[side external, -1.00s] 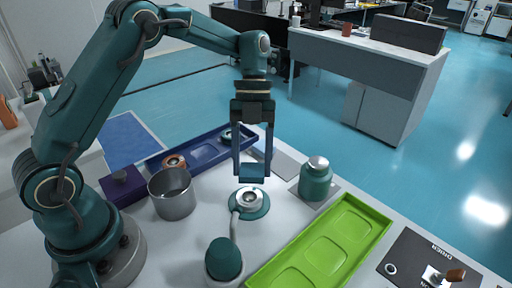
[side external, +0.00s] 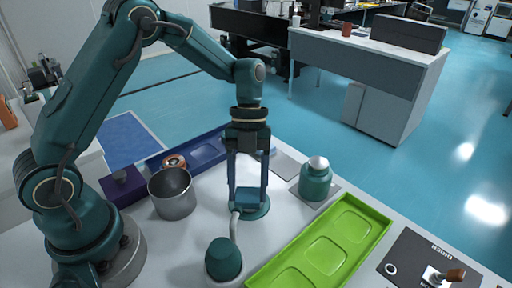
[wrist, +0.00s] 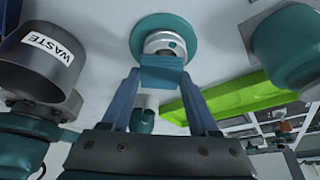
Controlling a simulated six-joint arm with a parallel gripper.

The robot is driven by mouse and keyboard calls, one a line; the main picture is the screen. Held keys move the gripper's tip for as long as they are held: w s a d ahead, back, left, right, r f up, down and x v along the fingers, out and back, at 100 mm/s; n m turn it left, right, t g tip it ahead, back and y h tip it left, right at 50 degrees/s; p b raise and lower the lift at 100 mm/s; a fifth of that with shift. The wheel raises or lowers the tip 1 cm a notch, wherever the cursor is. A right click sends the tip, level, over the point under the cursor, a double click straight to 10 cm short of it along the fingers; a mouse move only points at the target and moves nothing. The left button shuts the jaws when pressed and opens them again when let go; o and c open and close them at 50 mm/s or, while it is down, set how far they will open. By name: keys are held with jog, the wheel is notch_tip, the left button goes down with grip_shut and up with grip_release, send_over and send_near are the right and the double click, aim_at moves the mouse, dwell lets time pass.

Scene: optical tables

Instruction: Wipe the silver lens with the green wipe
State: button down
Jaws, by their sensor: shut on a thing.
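The silver lens (wrist: 165,42) sits on a round teal base (wrist: 140,32) in the wrist view. In the side view the base (side external: 262,212) shows, while the lens is mostly hidden behind my fingers and the wipe. My gripper (side external: 249,190) points down and is shut on a folded blue-green wipe (side external: 248,198). The wipe (wrist: 162,73) spans my two fingertips and overlaps the near edge of the lens in the wrist view. It is at the lens, but I cannot tell whether they touch.
A grey waste can (side external: 172,195), marked WASTE in the wrist view (wrist: 45,45), stands left. A teal bulb (side external: 223,260) with a tube stands in front. A teal bottle (side external: 315,182) and an empty bright green tray (side external: 322,252) are right. A blue tray (side external: 200,152) lies behind.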

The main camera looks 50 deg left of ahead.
jog(key=shift+w+a, duration=0.45)
jog(key=shift+w, duration=0.2)
jog(key=shift+w+a, duration=0.45)
jog(key=shift+w, duration=0.2)
notch_tip(320, 180, up, 8)
jog(key=shift+f, duration=0.15)
jog(key=w+a+r+n+t, duration=0.1)
jog(key=w+a+n+t, duration=0.5)
jog(key=a+n, duration=0.65)
jog(key=n+g, duration=0.1)
send_over(290, 168)
jog(key=a, duration=0.1)
jog(key=shift+h, duration=0.4)
jog(key=f, duration=0.6)
jog(key=shift+s+a+f, duration=0.15)
jog(key=shift+s+f, duration=0.15)
jog(key=shift+f, duration=2)
